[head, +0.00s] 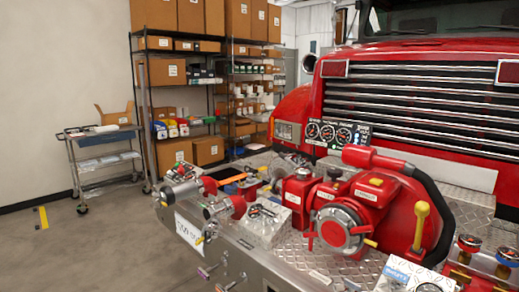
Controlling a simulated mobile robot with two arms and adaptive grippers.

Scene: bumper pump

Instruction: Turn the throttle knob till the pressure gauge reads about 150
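A dark panel with three round gauges (328,133) stands behind the pump, in front of the truck's grille. The dials are too small to read, and I cannot tell which one is the pressure gauge. I cannot tell for sure which control is the throttle knob. A yellow-handled lever (420,220) stands upright beside the red pump (380,205). Neither of my grippers is in view.
The red fire truck (410,88) fills the right side. Its diamond-plate bumper (315,262) carries crowded red and metal fittings. A grey cart (100,158) and shelves with cardboard boxes (167,72) stand behind. Open floor (100,240) lies at left.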

